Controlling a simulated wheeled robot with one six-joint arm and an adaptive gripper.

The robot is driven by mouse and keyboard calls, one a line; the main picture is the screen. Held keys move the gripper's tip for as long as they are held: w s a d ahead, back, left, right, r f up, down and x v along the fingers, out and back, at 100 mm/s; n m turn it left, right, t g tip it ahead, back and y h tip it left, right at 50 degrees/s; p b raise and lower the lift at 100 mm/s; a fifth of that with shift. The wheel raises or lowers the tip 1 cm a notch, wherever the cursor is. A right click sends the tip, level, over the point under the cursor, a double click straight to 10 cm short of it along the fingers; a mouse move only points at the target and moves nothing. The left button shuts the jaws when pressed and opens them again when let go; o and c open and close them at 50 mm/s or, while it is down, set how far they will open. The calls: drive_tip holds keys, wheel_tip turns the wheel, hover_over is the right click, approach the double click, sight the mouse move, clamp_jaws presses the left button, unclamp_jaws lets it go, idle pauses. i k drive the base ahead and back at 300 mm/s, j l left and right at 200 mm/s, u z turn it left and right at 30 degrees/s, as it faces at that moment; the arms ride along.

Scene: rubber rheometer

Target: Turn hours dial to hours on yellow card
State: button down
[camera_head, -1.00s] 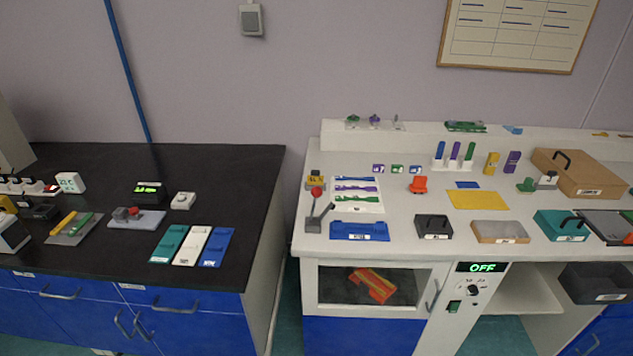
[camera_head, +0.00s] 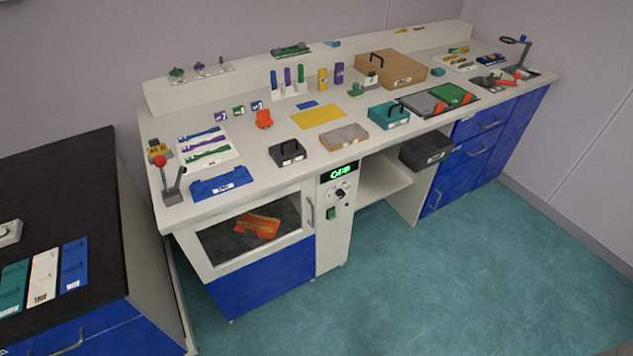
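A white control panel (camera_head: 334,236) stands right of the glass-fronted oven door. It has a display (camera_head: 338,173) with lit green characters too small to read surely. Below it is a small dark round dial (camera_head: 340,194) with tiny marks around it; its setting is not legible. A small yellow card with dark lettering (camera_head: 157,149) stands at the bench's left end, behind a red-knobbed lever; I cannot read it. A plain yellow sheet (camera_head: 318,116) lies mid-bench. My gripper is not in view.
The oven door (camera_head: 258,231) has a vertical handle (camera_head: 311,210) beside the panel. A grey bin (camera_head: 426,150) sits under the bench, right of the panel. The green floor (camera_head: 430,275) in front is clear. A black-topped bench (camera_head: 70,200) stands at left.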

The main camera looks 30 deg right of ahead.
sight(339, 193)
drive_tip(key=i+z, duration=0.25)
drive_tip(key=z, duration=0.15)
drive_tip(key=i+z, duration=0.35)
drive_tip(key=i+j+z, duration=0.1)
drive_tip(key=z, duration=0.3)
